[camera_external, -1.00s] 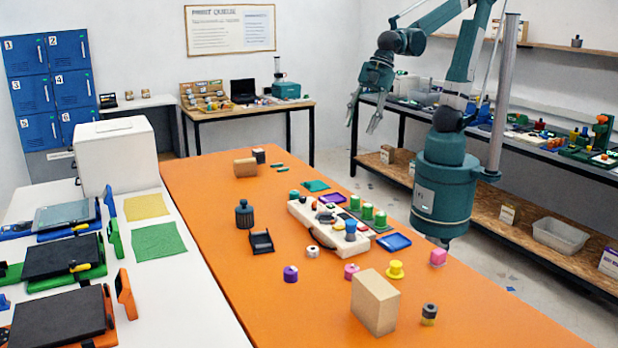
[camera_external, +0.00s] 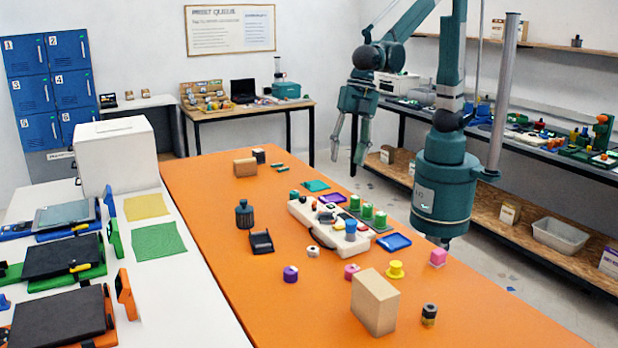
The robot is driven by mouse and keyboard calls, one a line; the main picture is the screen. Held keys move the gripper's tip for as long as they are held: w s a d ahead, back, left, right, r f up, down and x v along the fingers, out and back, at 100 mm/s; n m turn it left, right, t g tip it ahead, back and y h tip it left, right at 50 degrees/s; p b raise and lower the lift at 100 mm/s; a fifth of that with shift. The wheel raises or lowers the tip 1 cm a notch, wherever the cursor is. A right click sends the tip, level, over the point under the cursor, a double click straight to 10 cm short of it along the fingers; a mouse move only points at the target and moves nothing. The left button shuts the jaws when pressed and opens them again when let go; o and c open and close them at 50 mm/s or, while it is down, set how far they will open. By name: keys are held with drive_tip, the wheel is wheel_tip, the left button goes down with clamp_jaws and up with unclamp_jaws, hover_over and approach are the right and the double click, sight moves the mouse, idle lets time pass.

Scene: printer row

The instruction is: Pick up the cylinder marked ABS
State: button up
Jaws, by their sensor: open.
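Several small cylinders lie spread on the orange table, and no ABS mark is readable on any of them at this size. They include a purple one (camera_external: 290,274), a white one with a dark centre (camera_external: 313,251), a pink one (camera_external: 351,271), a yellow one with a wider base (camera_external: 395,270) and a black-and-yellow one (camera_external: 429,314). A dark one (camera_external: 259,156) stands at the far end. My gripper (camera_external: 348,156) is open and empty, pointing down. In the picture it appears above and behind the table's right edge, apart from all the cylinders.
A white holder block (camera_external: 318,212) with coloured pegs and a green strip of green cylinders (camera_external: 367,211) stand mid-table. A tall cardboard box (camera_external: 375,302) stands near the front, a smaller one (camera_external: 245,167) at the back. A ribbed dark bottle (camera_external: 244,214) and black stand (camera_external: 261,242) are left.

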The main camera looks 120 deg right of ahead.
drive_tip(key=w+a+f+n+g, duration=0.1)
drive_tip(key=w+a+f+n, duration=0.4)
drive_tip(key=w+a+f, duration=0.3)
drive_tip(key=n+g, duration=0.2)
drive_tip(key=n, duration=0.3)
hover_over(352, 268)
drive_tip(key=shift+h, duration=0.4)
drive_tip(key=f, duration=1.1)
drive_tip(key=shift+s+d+f, duration=0.1)
drive_tip(key=shift+d+f, duration=0.25)
drive_tip(key=shift+a+f, duration=0.1)
drive_tip(key=shift+f, duration=0.05)
drive_tip(key=shift+f, duration=0.1)
drive_tip(key=shift+f, duration=1.2)
drive_tip(key=shift+f, duration=0.1)
drive_tip(key=shift+a+f+b, duration=0.2)
drive_tip(key=shift+f+b, duration=0.1)
drive_tip(key=shift+f, duration=2.2)
